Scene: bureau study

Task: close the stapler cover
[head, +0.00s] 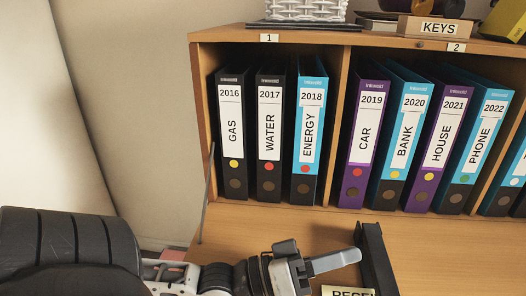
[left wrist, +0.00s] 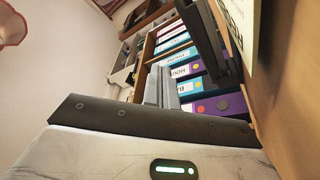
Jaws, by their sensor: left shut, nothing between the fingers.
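A long black object (head: 376,260) stands on the desk just right of my left gripper (head: 335,262); it looks like the stapler, but I cannot be sure. In the left wrist view the black object (left wrist: 207,42) shows two long black parts that meet at a low end and spread apart, so its cover looks open. My left gripper is shut and empty, its grey fingers pointing right at the black object. The fingers also show in the left wrist view (left wrist: 162,87). Whether they touch it I cannot tell. The near part of the object is cut off in the head view. My right gripper is not in view.
A label (head: 347,291) with partly cut-off lettering lies beside the black object. Behind, the wooden cabinet (head: 343,120) holds upright binders, such as the purple CAR binder (head: 358,185). The bare wooden desk (head: 265,226) lies in front of them. A thin metal stay (head: 207,195) runs at its left.

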